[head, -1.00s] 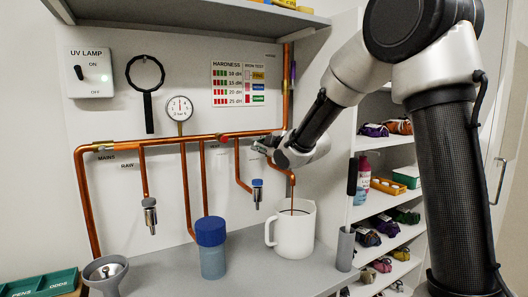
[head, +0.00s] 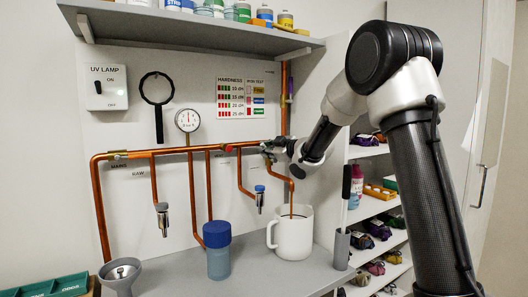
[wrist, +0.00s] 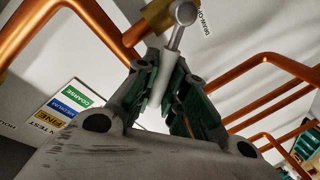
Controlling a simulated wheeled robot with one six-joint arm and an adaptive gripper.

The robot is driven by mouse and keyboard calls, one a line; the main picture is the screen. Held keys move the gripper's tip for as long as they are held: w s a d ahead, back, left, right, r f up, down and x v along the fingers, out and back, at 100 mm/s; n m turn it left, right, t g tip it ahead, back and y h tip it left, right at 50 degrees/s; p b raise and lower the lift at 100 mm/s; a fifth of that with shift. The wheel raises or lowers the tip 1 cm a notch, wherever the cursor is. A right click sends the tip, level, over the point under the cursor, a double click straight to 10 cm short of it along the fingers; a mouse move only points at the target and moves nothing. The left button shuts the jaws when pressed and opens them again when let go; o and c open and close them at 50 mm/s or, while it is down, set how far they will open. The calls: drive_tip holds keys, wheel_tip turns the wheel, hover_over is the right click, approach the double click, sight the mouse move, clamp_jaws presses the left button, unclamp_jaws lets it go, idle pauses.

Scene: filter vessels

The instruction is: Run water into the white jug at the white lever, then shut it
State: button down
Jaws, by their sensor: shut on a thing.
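The white jug (head: 292,238) stands upright on the grey counter, with its handle to the left. The end of a copper spout (head: 291,195) hangs down to its mouth; I cannot tell whether water runs, and the jug's inside is hidden. My gripper (head: 270,149) is at the pipe above the jug, reaching in from the right. In the wrist view my gripper (wrist: 170,88) is shut on the white lever (wrist: 168,88), which sits between its green pads below a brass valve body (wrist: 158,18). The fingers hide the lever in the head view.
A blue-lidded container (head: 217,250) stands left of the jug. A grey funnel-like vessel (head: 120,275) is at the front left. A grey holder (head: 341,250) with an upright tool stands right of the jug. Copper pipes (head: 205,149) run along the wall. Shelves with small items (head: 375,220) are at right.

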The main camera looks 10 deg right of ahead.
drive_tip(key=c, duration=1.5)
unclamp_jaws()
drive_tip(key=shift+o, duration=0.2)
drive_tip(key=v, duration=1.2)
